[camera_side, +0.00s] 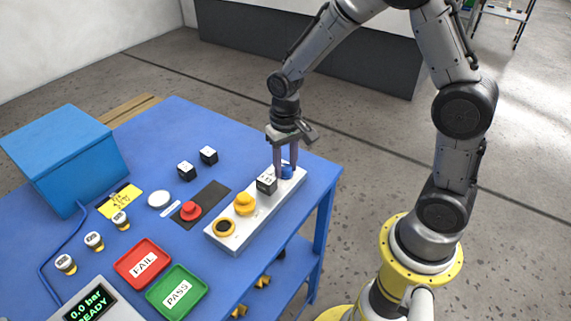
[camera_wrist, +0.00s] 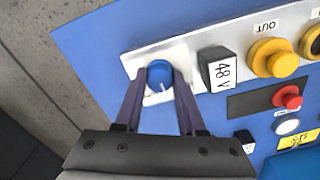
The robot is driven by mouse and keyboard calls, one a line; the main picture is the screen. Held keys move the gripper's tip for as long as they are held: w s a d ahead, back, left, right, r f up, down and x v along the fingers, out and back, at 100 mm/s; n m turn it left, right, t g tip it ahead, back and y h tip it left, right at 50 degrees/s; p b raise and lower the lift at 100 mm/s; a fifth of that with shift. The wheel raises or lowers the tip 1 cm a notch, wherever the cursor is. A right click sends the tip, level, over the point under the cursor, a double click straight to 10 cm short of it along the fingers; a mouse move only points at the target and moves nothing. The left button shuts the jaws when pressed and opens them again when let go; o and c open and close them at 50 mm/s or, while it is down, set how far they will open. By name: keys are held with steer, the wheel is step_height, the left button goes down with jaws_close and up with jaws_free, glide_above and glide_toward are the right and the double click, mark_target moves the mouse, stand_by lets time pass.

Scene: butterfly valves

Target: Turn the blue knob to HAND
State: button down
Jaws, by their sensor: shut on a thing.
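The blue knob (camera_wrist: 159,74) stands on a white square plate (camera_wrist: 134,65) at the end of the white panel; a white pointer mark shows on the knob. In the side view the blue knob (camera_side: 287,171) is partly hidden by the fingers. My gripper (camera_wrist: 160,80) reaches down over the knob, with one finger on each side, shut on it. In the side view my gripper (camera_side: 286,170) stands upright over the far end of the panel (camera_side: 228,240). I cannot read any position labels around the knob.
Beside the knob is a block marked 48 V (camera_wrist: 218,68), then a yellow knob (camera_wrist: 274,58) labelled OUT. A red button (camera_side: 190,210), red FAIL tray (camera_side: 143,262), green PASS tray (camera_side: 177,292) and blue box (camera_side: 65,155) stand on the blue table. The table edge lies close behind the knob.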

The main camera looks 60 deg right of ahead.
mark_target(286, 167)
steer(key=n, duration=0.6)
steer(key=shift+r+n, duration=0.1)
steer(key=shift+n, duration=0.2)
stand_by(0.4)
steer(key=c, duration=0.5)
jaws_free()
step_height(286, 167, up, 14)
stand_by(0.4)
